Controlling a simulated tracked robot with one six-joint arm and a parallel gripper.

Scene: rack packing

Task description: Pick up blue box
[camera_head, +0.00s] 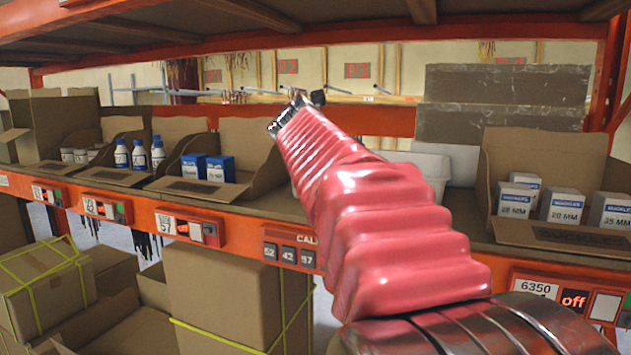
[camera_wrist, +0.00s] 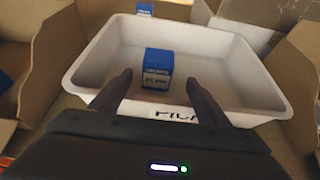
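A blue box (camera_wrist: 158,63) with a white label on its front sits inside a white bin (camera_wrist: 95,62) in the wrist view. My gripper (camera_wrist: 159,82) is open, with its two dark fingers apart over the bin's near side. The box shows between and beyond the fingertips, with a gap on each side. In the head view, two blue boxes (camera_head: 207,168) stand in a cardboard tray on the shelf. The white bin (camera_head: 432,165) is mostly hidden there behind my red-sleeved arm, and the box inside it and my gripper's fingers do not show.
Cardboard walls (camera_wrist: 38,50) surround the bin in the wrist view. White-and-blue bottles (camera_head: 139,155) stand in a tray at left. White boxes (camera_head: 562,206) fill a carton (camera_head: 500,160) at right. The orange shelf edge (camera_head: 240,216) runs in front; an upper shelf hangs above.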

